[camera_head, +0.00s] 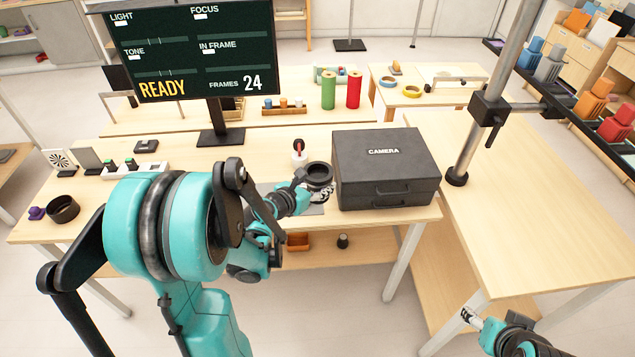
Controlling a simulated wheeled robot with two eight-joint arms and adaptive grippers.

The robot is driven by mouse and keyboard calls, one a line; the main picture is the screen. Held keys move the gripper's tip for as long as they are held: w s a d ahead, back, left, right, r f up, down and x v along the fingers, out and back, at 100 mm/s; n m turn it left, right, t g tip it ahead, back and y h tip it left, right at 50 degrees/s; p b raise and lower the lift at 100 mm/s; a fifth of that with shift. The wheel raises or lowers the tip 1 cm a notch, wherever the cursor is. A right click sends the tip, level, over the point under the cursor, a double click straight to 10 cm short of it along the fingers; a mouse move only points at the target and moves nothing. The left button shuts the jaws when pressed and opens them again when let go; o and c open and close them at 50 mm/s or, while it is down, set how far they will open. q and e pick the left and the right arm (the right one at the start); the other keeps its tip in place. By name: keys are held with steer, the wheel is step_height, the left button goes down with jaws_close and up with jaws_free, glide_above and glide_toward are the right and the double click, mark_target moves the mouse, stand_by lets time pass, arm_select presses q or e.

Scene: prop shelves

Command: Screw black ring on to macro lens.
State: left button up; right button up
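A black round piece with a ring-like rim (319,174), which looks like the black ring, is at the tip of my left gripper (318,189), above a grey mat (312,209). The fingers appear closed against its near side, but they are small and partly hidden by my arm. I cannot make out a separate macro lens under or beside it. Another black, open round piece (63,209) lies at the table's left end. My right gripper (470,318) is low at the bottom right, away from the tabletop objects; its finger opening is too small to tell.
A black camera case (386,173) stands just right of my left gripper. A monitor (198,52) and a metal post (480,110) rise nearby. The right table (540,215) is mostly clear.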

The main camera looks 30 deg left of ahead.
arm_select(q)
steer(key=s+d+r+m+h, duration=0.2)
steer(key=d+r, duration=0.1)
steer(key=d, duration=0.9)
steer(key=shift+d, duration=0.1)
steer(key=w+d+f+m+g+h, duration=0.1)
steer(key=d+f+m+g+h, duration=0.3)
steer(key=d, duration=0.4)
steer(key=w+d+f+m+g+h, duration=0.1)
steer(key=d+f+m+g+h, duration=0.4)
steer(key=d+m+g, duration=0.2)
steer(key=shift+d+f+m+h, duration=0.15)
steer(key=shift+d+m+h, duration=0.25)
steer(key=shift+d+m, duration=0.4)
steer(key=shift+w+a, duration=0.1)
steer(key=shift+a, duration=0.1)
jaws_close()
arm_select(e)
steer(key=shift+o, duration=0.2)
